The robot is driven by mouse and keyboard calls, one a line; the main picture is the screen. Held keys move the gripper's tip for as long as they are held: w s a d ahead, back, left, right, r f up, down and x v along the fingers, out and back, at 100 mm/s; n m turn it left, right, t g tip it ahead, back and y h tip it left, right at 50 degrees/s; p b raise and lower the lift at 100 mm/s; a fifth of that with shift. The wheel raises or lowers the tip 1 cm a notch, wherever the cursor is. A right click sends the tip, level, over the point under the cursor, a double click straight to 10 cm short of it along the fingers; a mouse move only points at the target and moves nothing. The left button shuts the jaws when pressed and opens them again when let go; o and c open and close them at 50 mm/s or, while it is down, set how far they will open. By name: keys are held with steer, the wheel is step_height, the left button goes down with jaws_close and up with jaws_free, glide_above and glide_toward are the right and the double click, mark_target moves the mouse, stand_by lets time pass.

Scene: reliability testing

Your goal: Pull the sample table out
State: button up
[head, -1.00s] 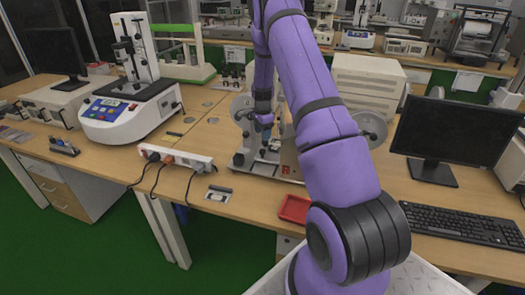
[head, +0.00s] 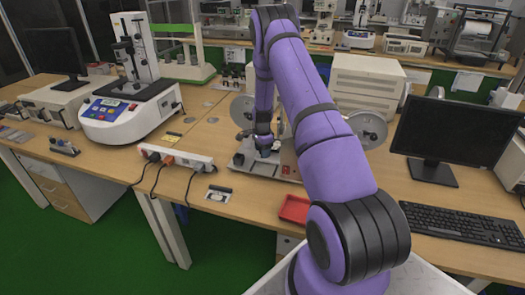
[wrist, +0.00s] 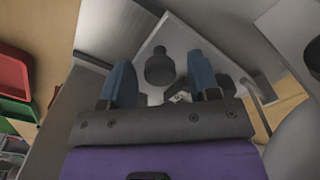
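The testing machine (head: 240,161) stands on the bench in the middle of the head view, with a metal base and large grey discs at its sides. My gripper (head: 265,150) is low over its base, and my arm hides part of it. In the wrist view, a pale plate (wrist: 148,50), which may be the sample table, carries a dark round knob (wrist: 160,68). My gripper (wrist: 160,62) is open there, its two blue-grey fingers apart on either side of the knob. I cannot tell whether either finger touches it.
A red tray (head: 295,209) lies near the bench's front edge. A power strip (head: 176,156) with cables is left of the machine, and a white instrument (head: 130,112) is further left. A monitor (head: 455,130) and keyboard (head: 466,224) stand at the right.

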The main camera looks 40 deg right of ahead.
jaws_close()
steer(key=s+a, duration=0.1)
steer(key=a, duration=0.2)
steer(key=s+a, duration=0.2)
steer(key=a, duration=0.1)
steer(key=s+a, duration=0.2)
steer(key=a, duration=0.1)
steer(key=shift+s+a, duration=0.1)
steer(key=shift+s, duration=0.1)
steer(key=shift+o, duration=0.4)
jaws_free()
step_height(320, 180, up, 11)
